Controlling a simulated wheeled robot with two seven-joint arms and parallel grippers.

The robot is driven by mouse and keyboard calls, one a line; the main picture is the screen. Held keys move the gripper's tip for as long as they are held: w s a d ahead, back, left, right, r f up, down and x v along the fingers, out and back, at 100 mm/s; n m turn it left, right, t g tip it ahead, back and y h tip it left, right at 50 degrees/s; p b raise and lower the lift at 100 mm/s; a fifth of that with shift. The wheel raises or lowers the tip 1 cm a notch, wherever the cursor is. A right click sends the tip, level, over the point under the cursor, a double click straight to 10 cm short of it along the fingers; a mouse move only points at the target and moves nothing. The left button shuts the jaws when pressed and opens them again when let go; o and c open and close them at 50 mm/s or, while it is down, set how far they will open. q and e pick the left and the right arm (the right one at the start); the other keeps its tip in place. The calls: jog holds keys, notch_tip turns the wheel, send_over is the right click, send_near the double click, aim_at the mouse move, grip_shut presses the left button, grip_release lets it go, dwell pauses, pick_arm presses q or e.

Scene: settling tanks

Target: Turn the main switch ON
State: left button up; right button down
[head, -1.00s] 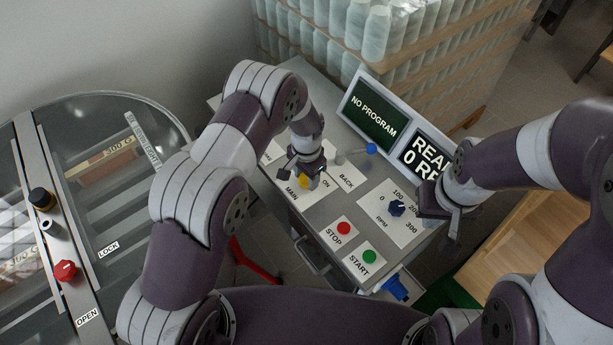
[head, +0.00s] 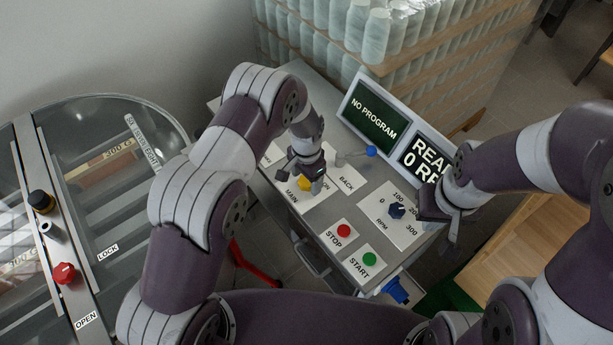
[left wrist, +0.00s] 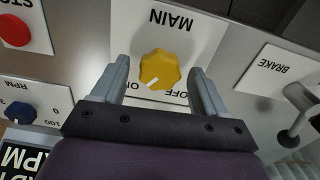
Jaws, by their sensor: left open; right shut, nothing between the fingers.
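The main switch is a yellow knob (head: 304,184) on the white MAIN plate (head: 291,197). In the left wrist view the knob (left wrist: 159,69) shows in full, between OFF and a partly hidden label. Its white mark points to the lower left there; I cannot tell exactly which label it meets. My left gripper (head: 308,180) is over the plate, hiding part of it. In the left wrist view its open fingers (left wrist: 158,70) stand on either side of the knob, with gaps beside it. My right gripper (head: 453,232) is shut and empty, right of the RPM plate.
The panel also has a blue RPM knob (head: 396,210), a red STOP button (head: 344,230), a green START button (head: 369,259) and a blue-tipped lever (head: 371,151). Two displays (head: 375,117) stand behind. A round-lidded tank (head: 110,190) is at left.

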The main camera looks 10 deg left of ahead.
aim_at(306, 180)
pick_arm(q)
notch_tip(306, 180, up, 13)
jog(key=b, duration=0.3)
jog(key=shift+f, duration=0.15)
